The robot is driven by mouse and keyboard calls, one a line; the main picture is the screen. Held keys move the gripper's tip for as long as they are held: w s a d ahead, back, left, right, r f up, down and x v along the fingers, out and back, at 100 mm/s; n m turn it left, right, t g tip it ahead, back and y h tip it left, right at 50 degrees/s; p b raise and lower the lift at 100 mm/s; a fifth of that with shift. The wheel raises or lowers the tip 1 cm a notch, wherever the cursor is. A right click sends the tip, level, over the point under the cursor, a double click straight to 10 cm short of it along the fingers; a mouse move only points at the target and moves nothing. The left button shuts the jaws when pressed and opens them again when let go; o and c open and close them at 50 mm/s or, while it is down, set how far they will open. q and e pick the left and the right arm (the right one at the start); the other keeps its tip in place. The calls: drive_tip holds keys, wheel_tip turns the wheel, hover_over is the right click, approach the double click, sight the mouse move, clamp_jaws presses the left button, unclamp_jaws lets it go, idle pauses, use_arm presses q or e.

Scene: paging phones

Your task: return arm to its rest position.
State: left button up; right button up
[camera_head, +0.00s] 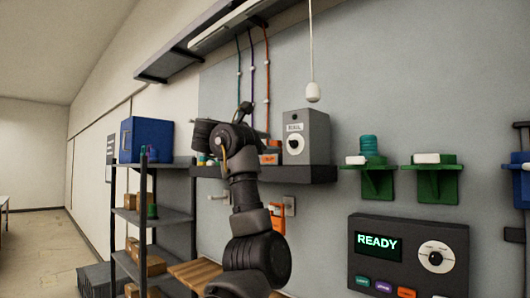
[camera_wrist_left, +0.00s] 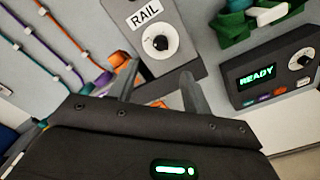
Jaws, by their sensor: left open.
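My left arm (camera_head: 245,190) rises from the bottom middle of the head view, with its wrist in front of the dark wall shelf. My left gripper (camera_wrist_left: 160,72) is open in the left wrist view, its two fingers apart with nothing gripped between them. The grey box labelled RAIL (camera_wrist_left: 158,35), with a round dial, is beyond the fingers. This grey box (camera_head: 307,137) stands on the shelf just right of my wrist in the head view. My fingertips are hard to make out in the head view. My right gripper is not in view.
A READY console (camera_head: 408,255) is on the wall at lower right, below two green brackets (camera_head: 378,183). A pull cord (camera_head: 312,92) and coloured cables (camera_head: 267,80) hang above the wall shelf (camera_head: 322,174). A dark rack (camera_head: 192,215) with boxes stands left of my arm.

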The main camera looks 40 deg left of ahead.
use_arm(q)
drive_tip(key=shift+s, duration=0.4)
